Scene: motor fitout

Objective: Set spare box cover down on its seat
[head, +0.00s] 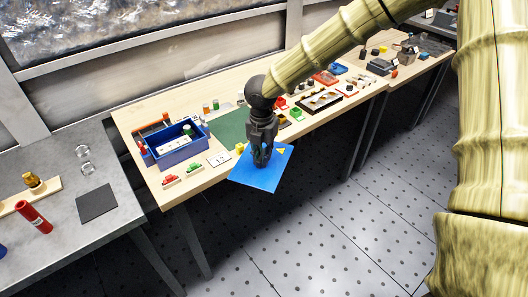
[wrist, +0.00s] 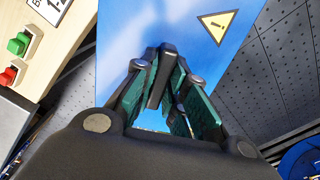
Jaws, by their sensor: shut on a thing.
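A flat blue cover (head: 259,179) with a yellow warning triangle is in my gripper (head: 262,162). In the head view it is held out past the front edge of the wooden bench, above the floor. In the wrist view the blue cover (wrist: 150,40) fills the middle, with its yellow triangle (wrist: 218,24) at the upper right. I cannot tell which spot on the bench is the cover's seat.
The wooden bench (head: 190,187) holds a blue bin (head: 177,150), a green mat (head: 230,130), a white number card (head: 219,159) and red and green blocks near its front edge. Several small parts lie further right. A grey table (head: 70,180) stands at left. The floor in front is clear.

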